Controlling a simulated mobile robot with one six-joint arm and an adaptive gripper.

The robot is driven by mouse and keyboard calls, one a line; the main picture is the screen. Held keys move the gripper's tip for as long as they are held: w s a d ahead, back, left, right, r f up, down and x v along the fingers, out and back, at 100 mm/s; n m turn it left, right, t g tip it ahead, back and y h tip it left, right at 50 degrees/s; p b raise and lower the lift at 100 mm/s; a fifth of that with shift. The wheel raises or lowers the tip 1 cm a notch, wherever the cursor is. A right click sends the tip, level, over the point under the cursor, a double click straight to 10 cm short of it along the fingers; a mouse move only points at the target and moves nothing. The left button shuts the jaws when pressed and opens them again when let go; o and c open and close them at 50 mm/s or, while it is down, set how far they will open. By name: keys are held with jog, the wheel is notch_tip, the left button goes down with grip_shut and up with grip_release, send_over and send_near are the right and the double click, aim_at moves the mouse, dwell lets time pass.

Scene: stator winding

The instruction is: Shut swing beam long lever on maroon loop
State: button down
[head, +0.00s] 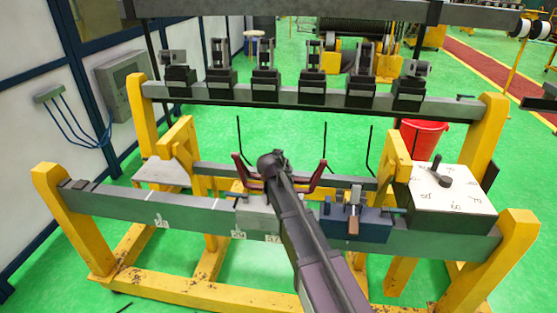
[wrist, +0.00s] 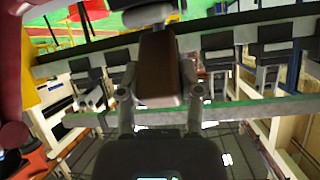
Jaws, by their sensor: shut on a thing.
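My gripper (wrist: 158,92) is shut on a brown grip (wrist: 160,65) that sits between its two fingers in the wrist view. A grey metal part shows at the grip's top; I cannot tell what it joins. In the head view my arm hides the fingers and what they hold. The maroon loop (head: 313,180) shows as upturned ends on both sides of my arm, above the front rail, its middle hidden. A dark beam (head: 215,170) runs between two yellow swing posts (head: 177,145) behind it. A short brown-handled lever (head: 354,210) stands on a blue block (head: 375,226), clear of my arm.
Several black clamps (head: 265,85) line the rear rail (head: 230,94). A white dial plate (head: 453,190) with a black handle is at the right. A red bucket (head: 424,138) stands behind it. Yellow frame posts (head: 58,190) bound the stand; green floor is open behind.

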jog(key=shift+a, duration=0.1)
jog(key=shift+c, duration=1.3)
grip_release()
